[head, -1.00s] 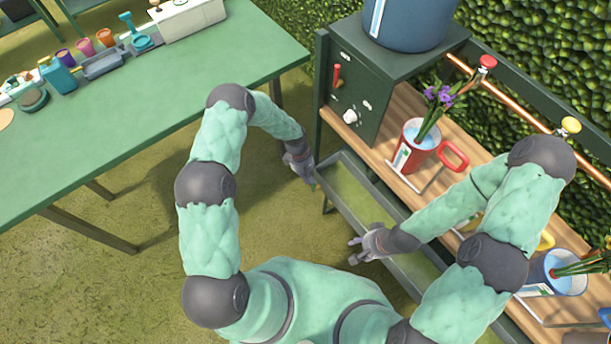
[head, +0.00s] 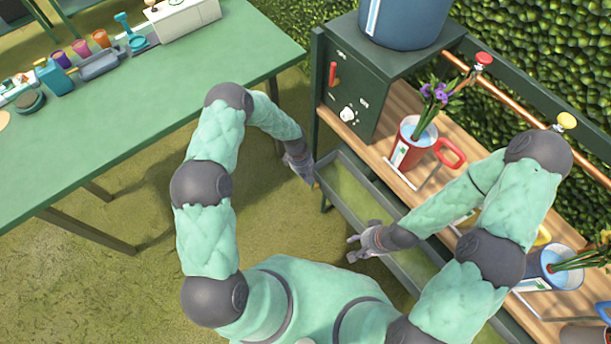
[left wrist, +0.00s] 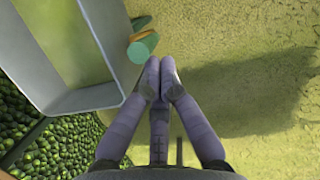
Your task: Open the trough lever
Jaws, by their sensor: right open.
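The long grey-green trough (head: 352,200) runs below the wooden shelf, and its near end shows in the left wrist view (left wrist: 92,98). A small green cylinder (left wrist: 143,46) with an orange part sticks out from that trough end. A red lever (head: 333,74) stands upright on the dark green box. My left gripper (head: 307,178) hangs beside the trough's left end. In the left wrist view its fingers (left wrist: 161,72) are together and empty, with the tips just below the green cylinder; I cannot tell whether they touch. My right gripper (head: 356,248) is open and empty beside the trough.
A red watering can (head: 408,150) with purple flowers stands on the shelf. A blue tank (head: 405,22) sits on the box, which also has a white knob (head: 348,114). A green table (head: 130,125) is at left. Open floor lies between table and trough.

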